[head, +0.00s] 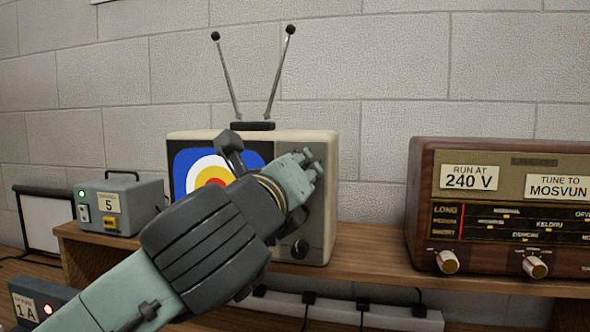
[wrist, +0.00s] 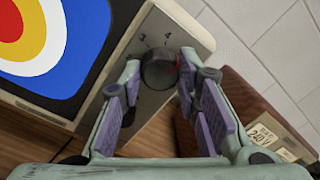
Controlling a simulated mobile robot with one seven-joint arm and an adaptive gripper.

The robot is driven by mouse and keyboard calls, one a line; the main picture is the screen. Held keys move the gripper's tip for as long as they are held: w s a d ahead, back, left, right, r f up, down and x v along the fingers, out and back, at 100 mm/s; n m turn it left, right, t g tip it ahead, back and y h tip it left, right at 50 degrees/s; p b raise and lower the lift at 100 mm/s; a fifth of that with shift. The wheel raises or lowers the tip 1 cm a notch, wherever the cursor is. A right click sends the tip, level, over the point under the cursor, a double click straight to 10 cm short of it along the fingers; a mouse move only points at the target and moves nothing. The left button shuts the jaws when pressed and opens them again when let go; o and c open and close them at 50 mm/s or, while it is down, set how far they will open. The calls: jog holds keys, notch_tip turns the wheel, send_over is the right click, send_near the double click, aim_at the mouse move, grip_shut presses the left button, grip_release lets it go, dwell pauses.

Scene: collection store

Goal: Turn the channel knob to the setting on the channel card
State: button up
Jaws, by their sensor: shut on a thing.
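The knob has a red mark toward the right, past the printed 4; the number there is not readable. A card (head: 108,203) reading 5 is on a grey box at left; its small print is unreadable.
A second knob (head: 300,248) is lower on the panel. A brown radio (head: 420,200) stands on the shelf at right. The grey box (head: 145,200) stands at left, and a 1 A box (head: 40,305) is lower left. Two antennas rise from the television.

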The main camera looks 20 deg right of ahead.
jog(key=shift+m, duration=0.4)
jog(key=o, duration=1.2)
jog(key=shift+c, duration=0.2)
jog(key=v, duration=1.2)
jog(key=shift+f, duration=0.1)
